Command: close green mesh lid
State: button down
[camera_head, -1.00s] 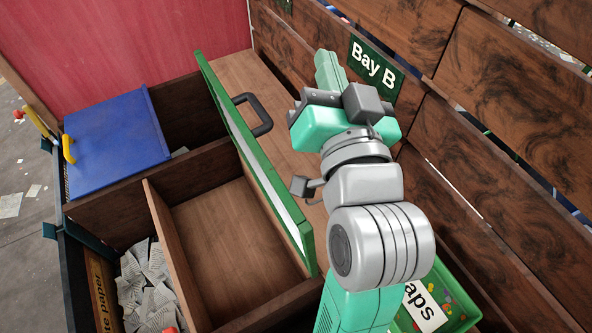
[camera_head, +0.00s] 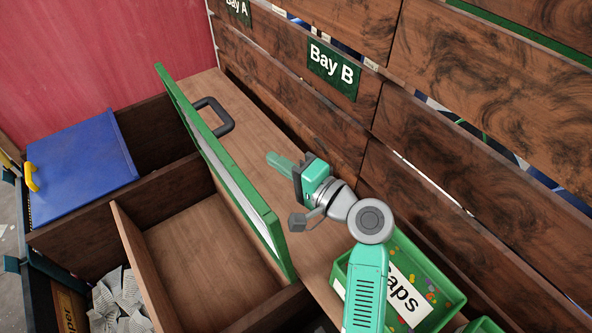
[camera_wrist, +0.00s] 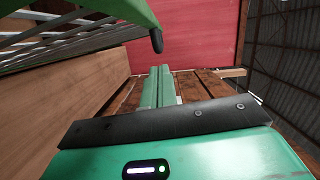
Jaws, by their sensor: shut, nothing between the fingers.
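The green mesh lid (camera_head: 222,166) stands open, tilted up along the right side of a wooden bin, in the head view. Its dark handle (camera_head: 222,118) sticks out from its right face. In the wrist view the lid's green frame and mesh (camera_wrist: 70,36) are at the upper left, with the handle tip (camera_wrist: 156,40) near the top middle. My gripper (camera_head: 272,158) is shut and empty, to the right of the lid and below the handle in the head view. It appears apart from the lid. In the wrist view its fingers (camera_wrist: 158,86) are together.
The open bin compartment (camera_head: 205,255) lies left of the lid and looks empty. A blue lid (camera_head: 85,165) with a yellow handle is farther left. Crumpled paper (camera_head: 122,300) fills a front-left compartment. A green caps crate (camera_head: 440,300) and a slatted wall with a Bay B sign (camera_head: 333,70) are right.

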aim_at(232, 165)
jog(key=shift+s+a+f+p, duration=0.1)
jog(key=shift+s+a+p, duration=0.15)
jog(key=shift+a, duration=0.55)
jog(key=shift+s+a+f+p, duration=0.1)
jog(key=shift+a+p, duration=0.2)
jog(key=shift+a, duration=0.55)
jog(key=shift+s+a+f+p, duration=0.1)
jog(key=shift+s+a+p, duration=0.15)
jog(key=shift+a, duration=0.55)
